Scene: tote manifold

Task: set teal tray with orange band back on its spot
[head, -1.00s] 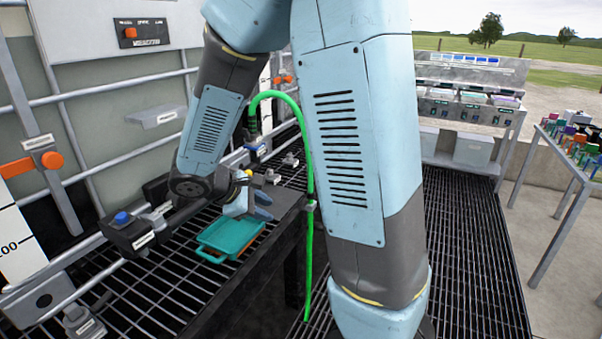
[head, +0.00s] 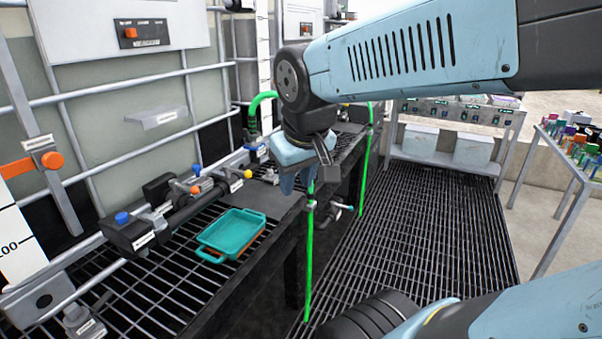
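The teal tray with an orange band (head: 233,232) rests on the black grated shelf (head: 150,300) at the lower left of the head view. Its handle points toward the lower left and the orange shows along its lower edge.
Pipes and valves with a blue knob (head: 122,218) run behind the tray. A green hose (head: 309,250) hangs beside the shelf's right edge. The grated floor (head: 430,240) is open to the right.

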